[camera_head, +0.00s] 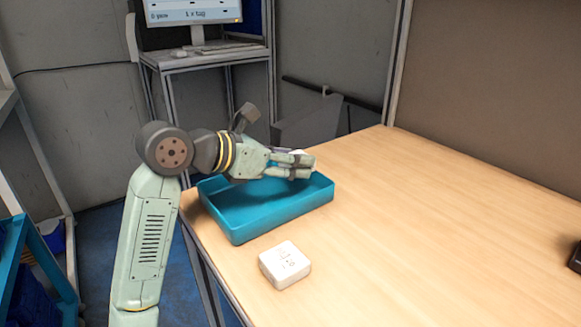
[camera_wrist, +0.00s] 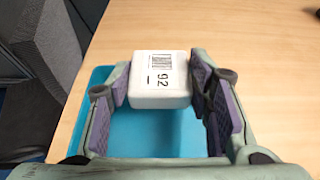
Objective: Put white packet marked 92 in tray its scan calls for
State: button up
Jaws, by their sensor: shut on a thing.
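The white packet (camera_wrist: 158,78) marked 92, with a barcode, is between the fingers of my gripper (camera_wrist: 160,88) in the wrist view. My gripper is shut on its sides. In the head view my gripper (camera_head: 300,165) is over the blue tray (camera_head: 268,222), and only a small white bit of the packet (camera_head: 297,152) shows. The blue tray also shows below the packet in the wrist view (camera_wrist: 150,142). I cannot tell how high the packet is above the tray floor.
A second white packet (camera_head: 285,265) lies on the wooden table (camera_head: 420,230) in front of the tray, its marking too small to read. A dark object (camera_head: 574,257) is at the right edge. A monitor (camera_head: 193,10) stands on a desk behind. The table's right side is mostly clear.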

jog(key=shift+w, duration=0.25)
notch_tip(320, 180, down, 3)
jog(key=shift+f+p, duration=0.2)
jog(key=shift+p, duration=0.3)
jog(key=shift+f, duration=0.1)
